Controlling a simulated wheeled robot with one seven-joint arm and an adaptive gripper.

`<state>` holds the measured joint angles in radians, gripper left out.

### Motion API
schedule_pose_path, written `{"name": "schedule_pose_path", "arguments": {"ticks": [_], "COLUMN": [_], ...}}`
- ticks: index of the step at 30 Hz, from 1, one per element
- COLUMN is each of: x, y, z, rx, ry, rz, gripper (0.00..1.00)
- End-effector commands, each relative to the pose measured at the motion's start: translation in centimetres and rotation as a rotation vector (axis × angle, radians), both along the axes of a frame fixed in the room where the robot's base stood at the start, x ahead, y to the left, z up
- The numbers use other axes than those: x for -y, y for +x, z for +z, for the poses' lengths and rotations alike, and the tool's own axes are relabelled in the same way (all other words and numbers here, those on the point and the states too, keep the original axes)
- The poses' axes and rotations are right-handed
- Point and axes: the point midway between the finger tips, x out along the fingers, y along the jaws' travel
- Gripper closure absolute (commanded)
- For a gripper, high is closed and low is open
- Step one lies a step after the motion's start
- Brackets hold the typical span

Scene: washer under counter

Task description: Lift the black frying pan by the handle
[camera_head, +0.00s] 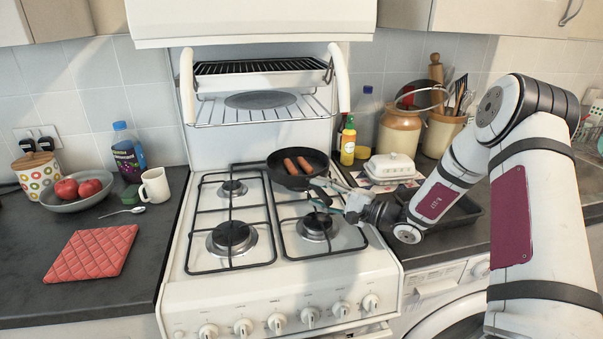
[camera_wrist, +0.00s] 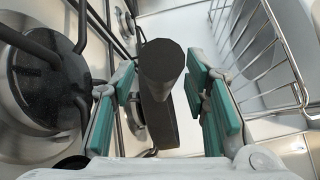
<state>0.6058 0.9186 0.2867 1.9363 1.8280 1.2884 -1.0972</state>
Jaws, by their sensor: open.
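The black frying pan (camera_head: 283,176) sits on the back right burner of the white stove, with two sausages (camera_head: 297,165) in it. Its handle is mostly hidden behind my gripper in the head view. In the wrist view the dark handle (camera_wrist: 160,62) shows end-on between my fingers. My gripper (camera_head: 322,194) is at the pan's front right side. In the wrist view my gripper (camera_wrist: 165,105) is open, with teal pads on both sides of the handle and visible gaps to it. I cannot tell how far down the fingers reach around it.
The stove's front burners (camera_head: 232,234) and black grates are bare. A grill rack (camera_head: 262,112) hangs above the back. A red pot holder (camera_head: 92,253) lies left.

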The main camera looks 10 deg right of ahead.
Motion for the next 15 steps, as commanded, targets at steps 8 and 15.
{"name": "schedule_pose_path", "arguments": {"ticks": [8,15], "x": [0.04,0.01], "y": [-0.03,0.02], "z": [0.00,0.22], "rx": [0.000,0.007], "ry": [0.000,0.000], "rz": [0.000,0.001], "gripper": [0.88,1.00]}}
